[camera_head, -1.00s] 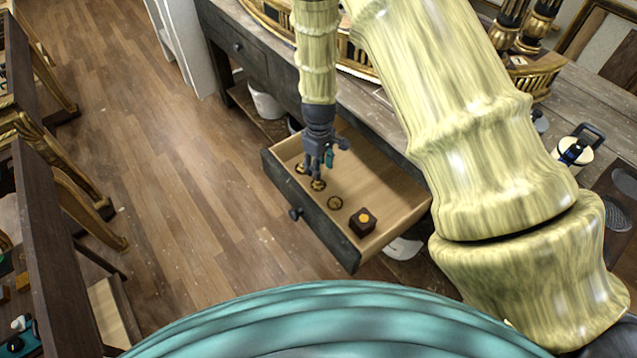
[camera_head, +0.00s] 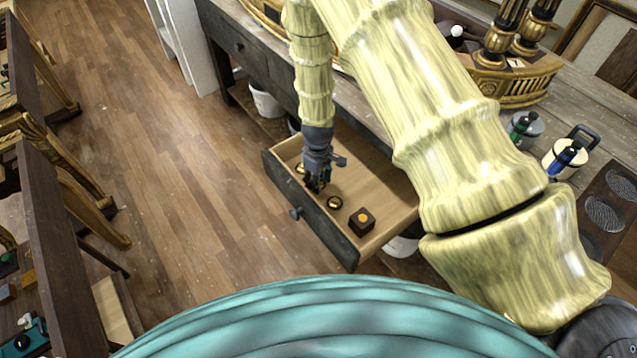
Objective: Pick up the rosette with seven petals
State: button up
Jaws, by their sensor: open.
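Small gold rosettes lie in the open drawer (camera_head: 385,207). One rosette (camera_head: 335,203) lies clear, just right of my gripper. Another rosette (camera_head: 300,168) shows at the drawer's left end, beside the gripper. A third, seen earlier between them, is now mostly hidden by the gripper. The petals are too small to count, so I cannot tell which rosette has seven. My gripper (camera_head: 316,187) points down into the drawer, open, over the middle rosette's place. I cannot tell whether the fingers touch it.
A dark box with an orange spot (camera_head: 361,221) sits at the drawer's right end. The drawer's front wall and knob (camera_head: 296,213) stand close to the gripper. A cream canister (camera_head: 565,155) stands on the bench at right. Wooden floor (camera_head: 190,180) is clear at left.

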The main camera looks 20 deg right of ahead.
grip_shut()
jog(key=shift+r, duration=0.15)
